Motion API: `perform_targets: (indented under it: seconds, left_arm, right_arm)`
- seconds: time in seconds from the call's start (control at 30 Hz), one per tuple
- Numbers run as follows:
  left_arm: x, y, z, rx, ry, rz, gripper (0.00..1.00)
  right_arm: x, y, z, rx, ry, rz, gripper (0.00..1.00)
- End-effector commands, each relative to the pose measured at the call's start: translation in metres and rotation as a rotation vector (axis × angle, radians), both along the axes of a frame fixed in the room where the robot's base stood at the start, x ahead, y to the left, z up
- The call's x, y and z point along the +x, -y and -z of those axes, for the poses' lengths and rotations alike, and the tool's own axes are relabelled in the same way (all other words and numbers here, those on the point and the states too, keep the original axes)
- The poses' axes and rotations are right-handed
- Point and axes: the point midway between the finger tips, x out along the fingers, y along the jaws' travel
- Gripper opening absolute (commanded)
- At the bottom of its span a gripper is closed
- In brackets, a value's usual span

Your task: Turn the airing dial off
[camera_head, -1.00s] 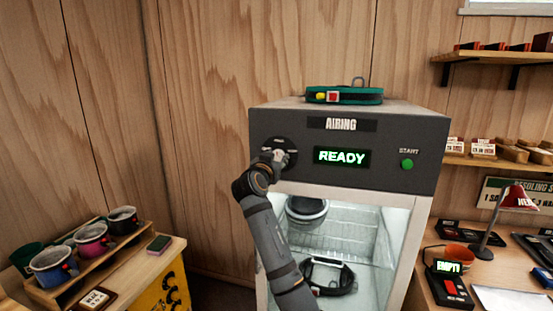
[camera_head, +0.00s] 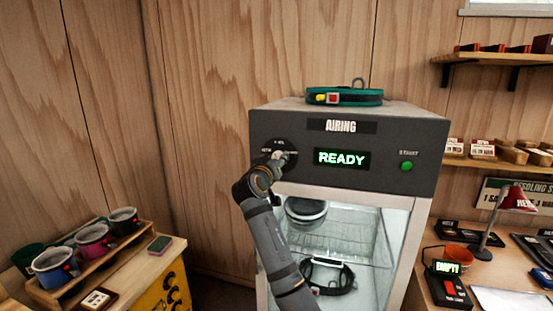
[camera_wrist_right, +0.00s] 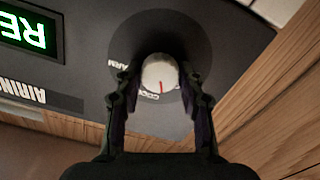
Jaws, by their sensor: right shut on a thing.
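The airing dial (camera_wrist_right: 160,72) is a small pale knob with a red mark, set in a dark round plate on the airing cabinet (camera_head: 225,150). In the right wrist view the red mark points down in the picture, to the right of a partly covered COOL label; part of another label ending in ARM shows at left. My right gripper (camera_head: 280,157) is at the dial, its fingers on either side and shut on it. In the head view the gripper covers most of the dial. The cabinet's green display (camera_head: 342,158) reads READY. My left gripper is not in view.
A green START button (camera_head: 406,166) is on the panel's right. A teal strap with a buckle (camera_head: 344,97) lies on top. A pot and a dark strap are behind the cabinet's clear front. Mugs (camera_head: 92,240) stand at left; a desk with a red lamp (camera_head: 519,199) is at right.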

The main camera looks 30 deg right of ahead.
Motion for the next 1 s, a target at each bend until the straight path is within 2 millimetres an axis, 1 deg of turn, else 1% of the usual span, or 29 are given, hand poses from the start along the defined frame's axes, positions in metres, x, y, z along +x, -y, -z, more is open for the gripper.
perform_targets:
  seconds: [0.3,0.6,0.8,1.0]
  left_arm:
    - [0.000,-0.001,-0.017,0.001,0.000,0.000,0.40]
    - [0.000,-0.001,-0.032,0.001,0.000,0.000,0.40]
    - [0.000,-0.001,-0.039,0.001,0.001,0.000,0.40]
    - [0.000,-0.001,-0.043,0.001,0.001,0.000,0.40]
  right_arm:
    - [0.000,0.000,-0.002,-0.192,-0.229,0.000,0.07]
    - [0.000,0.000,-0.002,-0.351,-0.415,0.000,0.07]
    - [0.000,0.000,-0.001,-0.426,-0.501,0.000,0.07]
    - [0.000,0.000,0.000,-0.469,-0.552,0.000,0.07]
